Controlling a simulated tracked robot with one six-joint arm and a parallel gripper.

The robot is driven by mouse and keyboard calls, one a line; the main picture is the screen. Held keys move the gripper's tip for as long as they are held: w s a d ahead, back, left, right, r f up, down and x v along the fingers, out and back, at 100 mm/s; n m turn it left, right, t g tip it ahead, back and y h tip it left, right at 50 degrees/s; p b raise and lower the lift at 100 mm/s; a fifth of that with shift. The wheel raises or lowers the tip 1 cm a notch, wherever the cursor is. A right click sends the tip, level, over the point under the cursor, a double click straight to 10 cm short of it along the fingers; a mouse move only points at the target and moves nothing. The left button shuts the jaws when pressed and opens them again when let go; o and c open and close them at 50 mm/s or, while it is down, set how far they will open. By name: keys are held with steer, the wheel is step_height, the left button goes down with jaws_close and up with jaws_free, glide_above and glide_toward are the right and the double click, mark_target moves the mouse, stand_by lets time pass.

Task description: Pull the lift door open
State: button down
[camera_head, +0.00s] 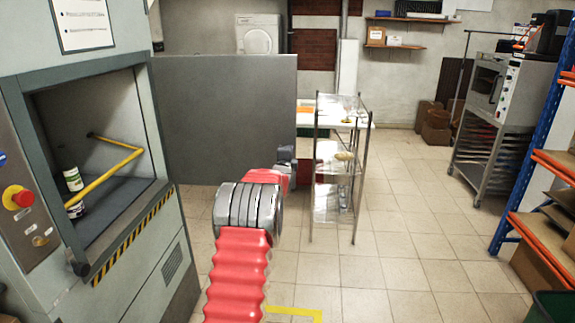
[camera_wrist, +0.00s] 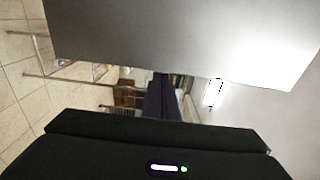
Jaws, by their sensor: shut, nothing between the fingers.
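The lift (camera_head: 165,255) stands at the left, its opening facing into the room. The lift door (camera_head: 225,115), a large plain grey panel, stands swung wide open from the right side of the opening. Its flat face also fills the top of the wrist view (camera_wrist: 190,40). My gripper (camera_head: 286,153) is shut and empty near the door's right edge, at its lower half. In the wrist view its dark fingers (camera_wrist: 162,95) are together just below the panel; whether they touch it I cannot tell. No handle shows on the visible face.
A yellow bar (camera_head: 108,177) crosses the lift opening, with two jars (camera_head: 73,180) inside. A wire-shelf trolley (camera_head: 338,170) stands right of my gripper. An oven on a stand (camera_head: 495,90) and blue-orange shelving (camera_head: 545,165) are further right. Tiled floor between them is free.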

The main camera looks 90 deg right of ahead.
steer(key=s+v, duration=0.1)
steer(key=v, duration=1)
steer(key=shift+a, duration=0.35)
stand_by(0.5)
steer(key=shift+w, duration=0.1)
